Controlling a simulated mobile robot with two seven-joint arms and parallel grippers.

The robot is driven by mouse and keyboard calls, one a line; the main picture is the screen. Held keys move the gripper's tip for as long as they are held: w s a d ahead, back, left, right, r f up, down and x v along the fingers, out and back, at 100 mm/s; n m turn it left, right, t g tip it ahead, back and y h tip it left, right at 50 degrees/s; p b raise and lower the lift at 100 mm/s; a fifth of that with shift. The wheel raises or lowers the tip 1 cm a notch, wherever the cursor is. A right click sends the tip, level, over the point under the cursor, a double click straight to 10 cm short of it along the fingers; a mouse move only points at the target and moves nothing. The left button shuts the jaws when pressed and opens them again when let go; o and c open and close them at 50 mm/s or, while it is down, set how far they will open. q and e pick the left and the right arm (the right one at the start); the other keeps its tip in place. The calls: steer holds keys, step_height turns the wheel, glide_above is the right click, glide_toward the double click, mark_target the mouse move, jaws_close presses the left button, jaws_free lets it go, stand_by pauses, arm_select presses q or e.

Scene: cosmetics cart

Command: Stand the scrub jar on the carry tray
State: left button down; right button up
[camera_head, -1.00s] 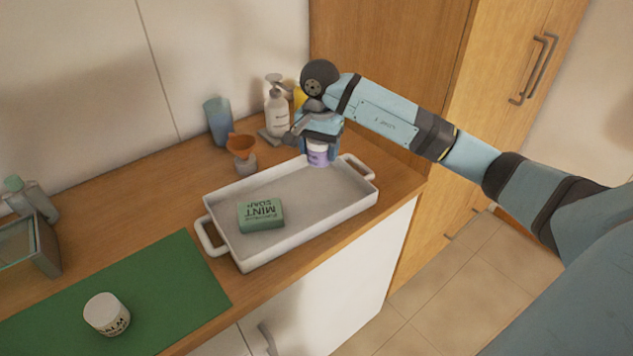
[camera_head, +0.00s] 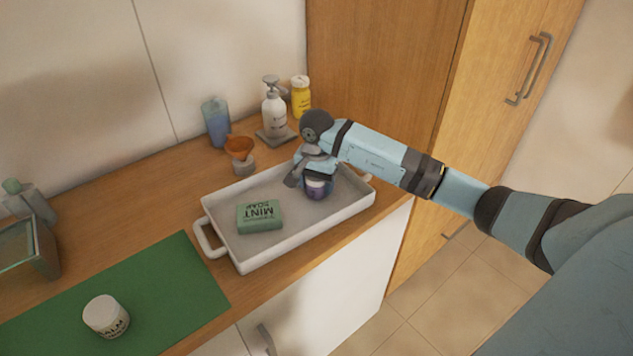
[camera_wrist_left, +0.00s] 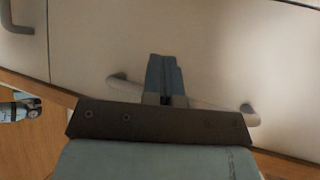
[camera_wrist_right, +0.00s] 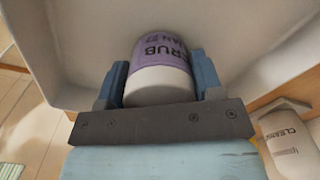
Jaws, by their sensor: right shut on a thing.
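The scrub jar (camera_head: 318,189) has a purple band and a pale lid. My right gripper (camera_head: 313,178) is shut on it, inside the right half of the white carry tray (camera_head: 305,238). In the right wrist view the jar (camera_wrist_right: 160,50), with "SCRUB" lettering, sits between the two blue fingers. It looks upright and low over the tray floor; I cannot tell if it touches. The tray wall (camera_wrist_right: 75,70) shows around it. A green mint soap bar (camera_head: 259,216) lies in the left part of the tray. My left gripper (camera_wrist_left: 165,75) is shut and empty, facing the cabinet front.
Behind the tray stand an orange-topped cup (camera_head: 240,150), a blue bottle (camera_head: 215,122), a pump bottle (camera_head: 274,110) and a yellow bottle (camera_head: 300,97). A white balm jar (camera_head: 106,316) is on the green mat (camera_head: 165,290). A tall wooden cabinet (camera_head: 390,60) stands at right.

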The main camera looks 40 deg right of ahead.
steer(key=shift+f, duration=0.25)
steer(key=o, duration=1)
steer(key=shift+r, duration=0.1)
steer(key=shift+r, duration=0.3)
step_height(320, 180, up, 10)
steer(key=shift+r+b, duration=0.25)
steer(key=shift+b, duration=0.1)
steer(key=shift+r, duration=0.6)
